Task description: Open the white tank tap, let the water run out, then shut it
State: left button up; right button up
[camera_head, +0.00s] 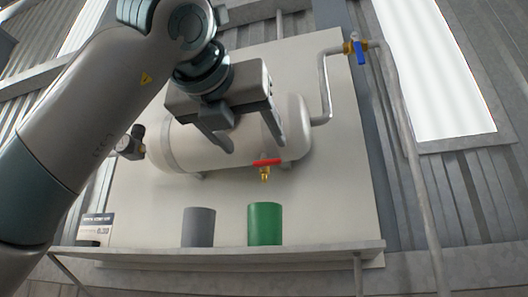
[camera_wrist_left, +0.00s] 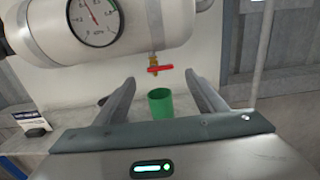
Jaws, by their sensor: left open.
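The white tank (camera_head: 185,150) is mounted level on a pale panel. Its tap hangs under the right end, a brass body with a red lever handle (camera_head: 267,162) lying level across it. The red handle also shows in the left wrist view (camera_wrist_left: 160,69), beyond my fingertips. My left gripper (camera_head: 252,146) is open and empty, in front of the tank in the head view, its fingers near the handle but apart from it. In the left wrist view the left gripper (camera_wrist_left: 161,82) has its fingers spread, with the tap between and beyond them. No water stream shows. My right gripper is not in view.
A green cup (camera_head: 265,224) stands on the shelf (camera_head: 310,249) below the tap, with a grey cup (camera_head: 198,227) to its left. A blue-handled valve (camera_head: 361,52) sits on the pipe, upper right.

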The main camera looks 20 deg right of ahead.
aim_at(266, 160)
pick_arm(q)
jog(key=p+x, duration=0.1)
jog(key=x, duration=0.6)
jog(key=shift+w+d, duration=0.15)
jog(key=shift+w+d+p, duration=0.15)
jog(key=shift+w+p, duration=0.1)
jog(key=shift+p, duration=0.05)
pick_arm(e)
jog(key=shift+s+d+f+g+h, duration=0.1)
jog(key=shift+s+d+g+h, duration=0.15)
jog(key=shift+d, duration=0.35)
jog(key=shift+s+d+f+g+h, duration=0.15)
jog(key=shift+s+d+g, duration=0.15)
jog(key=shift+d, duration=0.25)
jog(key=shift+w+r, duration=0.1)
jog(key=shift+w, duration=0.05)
pick_arm(q)
jog(key=c, duration=1.1)
jog(key=shift+o, duration=0.2)
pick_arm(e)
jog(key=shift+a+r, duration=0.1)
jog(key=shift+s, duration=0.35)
